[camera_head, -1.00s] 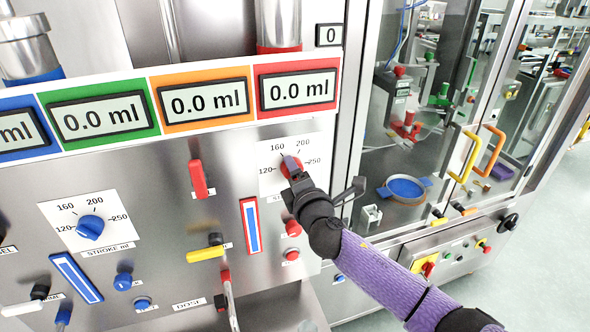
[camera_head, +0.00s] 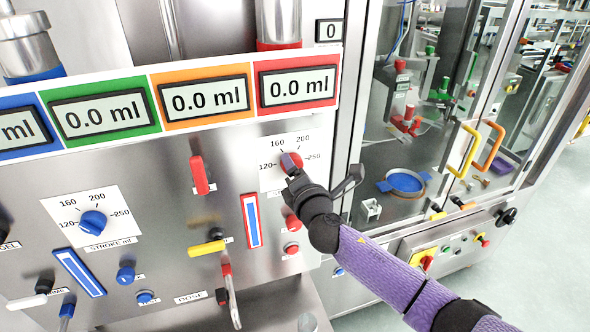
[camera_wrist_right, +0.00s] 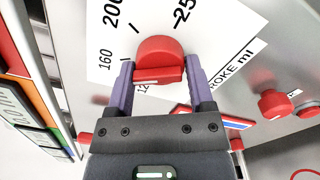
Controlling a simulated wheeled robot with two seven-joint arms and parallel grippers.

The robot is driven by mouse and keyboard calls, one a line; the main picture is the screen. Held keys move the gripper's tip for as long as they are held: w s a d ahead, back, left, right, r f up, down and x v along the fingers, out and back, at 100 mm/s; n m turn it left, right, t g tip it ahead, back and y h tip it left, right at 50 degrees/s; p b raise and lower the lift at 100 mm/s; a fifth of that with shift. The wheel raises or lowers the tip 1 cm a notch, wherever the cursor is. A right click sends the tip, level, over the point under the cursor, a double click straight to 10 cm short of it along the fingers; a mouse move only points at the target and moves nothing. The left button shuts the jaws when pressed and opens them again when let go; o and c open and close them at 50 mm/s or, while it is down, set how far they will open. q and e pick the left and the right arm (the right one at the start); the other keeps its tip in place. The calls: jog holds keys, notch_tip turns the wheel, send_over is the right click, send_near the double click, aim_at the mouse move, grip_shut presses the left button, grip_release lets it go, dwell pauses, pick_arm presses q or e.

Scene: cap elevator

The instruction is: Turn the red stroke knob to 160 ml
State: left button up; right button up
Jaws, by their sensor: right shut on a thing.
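The red stroke knob (camera_head: 295,160) is on a white dial plate (camera_head: 310,143) marked 120, 160, 200 and 250, below the red-framed display. My right gripper (camera_head: 289,166) is shut on this knob. In the right wrist view, the knob (camera_wrist_right: 160,53) has its raised bar lying across between the two purple fingers of the gripper (camera_wrist_right: 160,70), one at each end. The 160 mark shows left of the knob there; the 120 label is partly hidden by the knob and finger. I cannot tell exactly where its pointer stands. My left gripper is not in view.
A blue stroke knob (camera_head: 92,223) is on a similar dial at the left. A red lever (camera_head: 199,175), a yellow lever (camera_head: 206,248) and red buttons (camera_head: 292,248) sit near my right arm. The red display (camera_head: 297,87) reads 0.0 ml. A glass cabinet stands at the right.

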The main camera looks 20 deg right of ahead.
jog(key=o, duration=1.2)
jog(key=shift+o, duration=0.2)
jog(key=s, duration=1)
jog(key=shift+d, duration=0.15)
jog(key=shift+f, duration=0.1)
